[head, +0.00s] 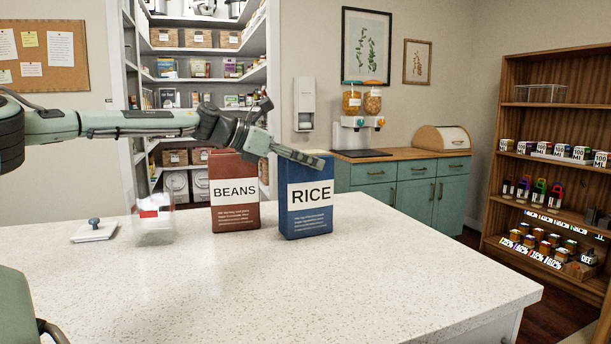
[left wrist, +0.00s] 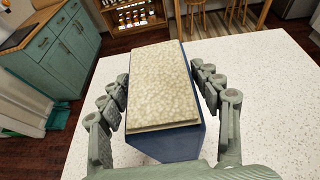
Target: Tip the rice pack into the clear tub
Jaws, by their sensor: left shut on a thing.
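The rice pack (head: 307,210), a blue box with a white RICE label, stands upright at the middle of the white counter. Its top, with pale grains showing, faces the left wrist view (left wrist: 162,85). My left gripper (head: 290,153) is at the top of the pack. In the left wrist view its fingers (left wrist: 166,92) lie along both sides of the pack, shut on it. The clear tub (head: 155,230), with a red and white label, stands on the counter to the left, apart from the pack. My right gripper is not in view.
A red BEANS pack (head: 235,205) stands between the tub and the rice pack. The front of the counter (head: 300,285) is clear. A wooden shelf (head: 550,110) stands at the right.

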